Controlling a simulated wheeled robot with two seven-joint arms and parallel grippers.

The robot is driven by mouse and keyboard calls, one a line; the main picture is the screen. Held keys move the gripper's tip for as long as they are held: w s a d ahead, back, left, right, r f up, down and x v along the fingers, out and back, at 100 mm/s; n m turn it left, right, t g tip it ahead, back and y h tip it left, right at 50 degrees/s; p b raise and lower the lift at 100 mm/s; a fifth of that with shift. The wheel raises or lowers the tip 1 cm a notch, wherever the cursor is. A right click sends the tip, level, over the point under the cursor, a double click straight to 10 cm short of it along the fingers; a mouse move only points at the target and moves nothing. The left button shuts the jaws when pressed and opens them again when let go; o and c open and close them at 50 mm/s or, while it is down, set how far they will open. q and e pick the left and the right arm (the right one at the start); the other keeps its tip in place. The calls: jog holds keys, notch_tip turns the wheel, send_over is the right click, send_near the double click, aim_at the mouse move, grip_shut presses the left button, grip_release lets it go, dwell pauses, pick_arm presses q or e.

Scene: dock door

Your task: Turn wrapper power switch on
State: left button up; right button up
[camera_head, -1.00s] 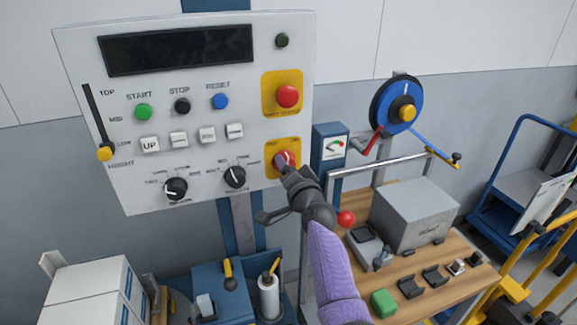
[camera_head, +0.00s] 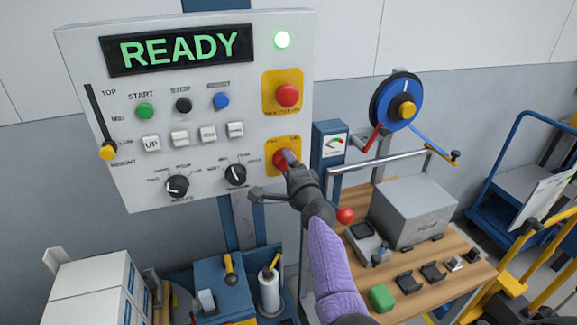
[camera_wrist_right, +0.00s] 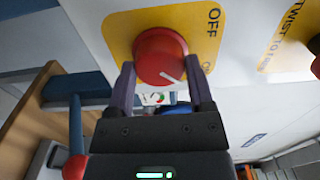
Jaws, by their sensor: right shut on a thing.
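The power switch is a red rotary knob (camera_head: 279,161) on a yellow plate (camera_head: 284,145) at the lower right of the white control panel (camera_head: 220,200). My right gripper (camera_head: 289,160) is at the knob and partly hides it. In the right wrist view the two fingers of the gripper (camera_wrist_right: 159,82) sit on either side of the red knob (camera_wrist_right: 160,50), shut on it. A white pointer line on the knob slants to the lower right, and "OFF" shows on the plate. The panel display (camera_head: 180,50) reads READY in green. My left gripper does not show.
A red emergency button (camera_head: 288,95) sits above the switch. To the right is a wooden bench (camera_head: 430,290) with a grey box (camera_head: 415,212) on it. White cartons (camera_head: 95,290) stand at the lower left.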

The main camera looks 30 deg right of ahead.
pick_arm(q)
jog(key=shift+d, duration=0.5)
pick_arm(e)
jog(key=o, duration=1.2)
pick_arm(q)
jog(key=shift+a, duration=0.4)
pick_arm(e)
jog(key=shift+o, duration=0.2)
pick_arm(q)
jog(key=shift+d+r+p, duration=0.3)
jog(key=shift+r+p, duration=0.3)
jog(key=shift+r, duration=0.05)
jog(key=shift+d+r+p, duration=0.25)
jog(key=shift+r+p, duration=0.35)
pick_arm(e)
jog(key=v, duration=1)
